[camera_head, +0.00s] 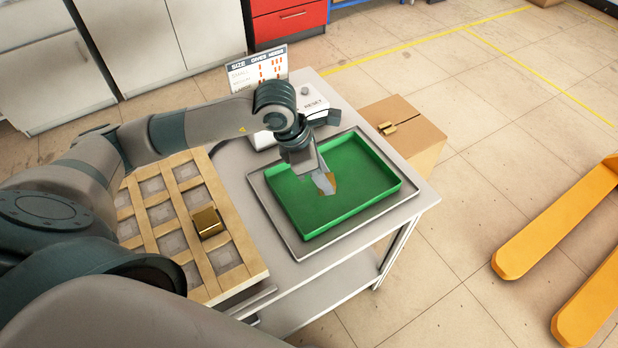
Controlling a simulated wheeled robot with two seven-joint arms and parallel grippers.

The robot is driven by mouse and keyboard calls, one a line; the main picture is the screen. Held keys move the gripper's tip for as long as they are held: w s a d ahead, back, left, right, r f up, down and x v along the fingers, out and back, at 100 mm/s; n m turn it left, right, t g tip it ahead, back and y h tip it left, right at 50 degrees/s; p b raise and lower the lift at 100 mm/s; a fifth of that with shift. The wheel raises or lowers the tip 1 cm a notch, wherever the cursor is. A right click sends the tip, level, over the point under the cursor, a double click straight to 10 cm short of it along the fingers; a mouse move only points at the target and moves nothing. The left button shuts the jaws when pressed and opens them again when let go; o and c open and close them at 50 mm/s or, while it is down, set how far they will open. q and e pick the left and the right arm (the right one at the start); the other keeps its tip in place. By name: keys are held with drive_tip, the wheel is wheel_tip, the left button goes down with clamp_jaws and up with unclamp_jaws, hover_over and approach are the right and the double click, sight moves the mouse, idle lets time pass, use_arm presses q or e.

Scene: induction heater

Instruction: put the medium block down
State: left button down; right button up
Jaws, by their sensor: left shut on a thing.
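My left gripper (324,183) is over the left part of the green tray (352,206), pointing down. It is shut on a small brass-coloured block (330,184), mostly hidden by the fingers; I cannot tell whether the block touches the tray floor. Another brass block (207,222) sits on the wooden grid rack (240,272) at the left. My right gripper is not in view.
A device with a size display (257,72) and a reset button stands behind the tray. Yellow forks (553,222) lie at the far right. The tray's right part is clear.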

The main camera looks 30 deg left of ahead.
use_arm(q)
drive_tip(key=a, duration=0.1)
drive_tip(key=a+f, duration=0.1)
drive_tip(key=w+a+f+p, duration=0.1)
drive_tip(key=a, duration=0.1)
drive_tip(key=shift+f, duration=0.1)
drive_tip(key=shift+w+a+f, duration=0.1)
drive_tip(key=shift+a+f, duration=0.2)
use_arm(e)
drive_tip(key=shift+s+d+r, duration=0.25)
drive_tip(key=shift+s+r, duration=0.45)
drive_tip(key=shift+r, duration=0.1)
use_arm(q)
drive_tip(key=shift+f+p, duration=1)
drive_tip(key=shift+f, duration=1)
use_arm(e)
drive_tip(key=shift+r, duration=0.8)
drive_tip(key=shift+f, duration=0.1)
